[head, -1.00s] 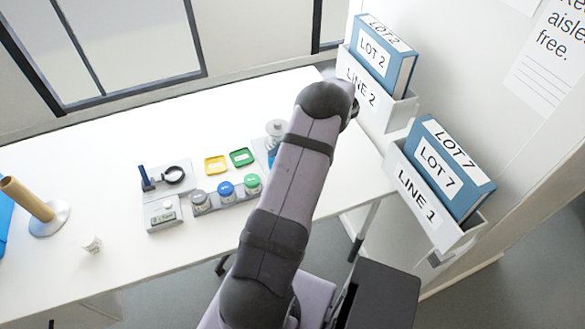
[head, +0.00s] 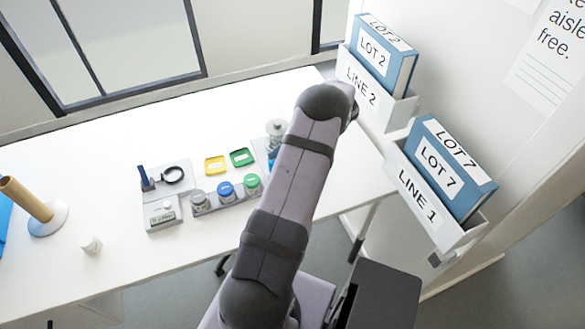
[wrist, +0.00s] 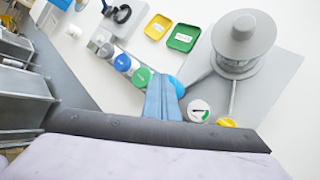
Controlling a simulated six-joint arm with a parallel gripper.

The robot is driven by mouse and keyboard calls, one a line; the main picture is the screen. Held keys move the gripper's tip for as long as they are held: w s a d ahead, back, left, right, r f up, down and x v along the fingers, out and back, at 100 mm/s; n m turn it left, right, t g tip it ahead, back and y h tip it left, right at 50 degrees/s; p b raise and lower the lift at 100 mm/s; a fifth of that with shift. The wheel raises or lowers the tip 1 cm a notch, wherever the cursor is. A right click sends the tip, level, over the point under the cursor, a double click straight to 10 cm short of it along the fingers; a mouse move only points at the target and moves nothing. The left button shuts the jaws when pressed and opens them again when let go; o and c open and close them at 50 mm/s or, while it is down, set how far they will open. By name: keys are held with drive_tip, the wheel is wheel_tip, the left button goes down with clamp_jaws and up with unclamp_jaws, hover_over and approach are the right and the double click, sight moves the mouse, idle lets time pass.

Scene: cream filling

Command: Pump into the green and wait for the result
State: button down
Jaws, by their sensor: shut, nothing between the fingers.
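A green-lidded jar (head: 252,183) stands at the right end of a grey rack, beside a blue-lidded jar (head: 226,190); both also show in the wrist view, green lid (wrist: 141,77) and blue lid (wrist: 122,62). A green square tray (head: 241,157) lies behind the rack, next to a yellow tray (head: 215,165). A grey pump-like device (wrist: 240,45) with a round top stands on a grey plate, partly behind my arm in the head view. My gripper (wrist: 163,98), with blue fingers, is shut and empty, between the green-lidded jar and the device. A round dial (wrist: 198,110) is beside the fingers.
A grey holder with a black ring (head: 173,175) and a small display unit (head: 162,214) stand left of the rack. A wooden roll on a stand (head: 47,215) and a small white cup (head: 91,244) are further left. Binders in bins (head: 430,200) flank the right side.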

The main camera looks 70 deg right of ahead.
drive_tip(key=shift+r+p, duration=1.6)
wheel_tip(320, 180, up, 6)
drive_tip(key=p, duration=0.5)
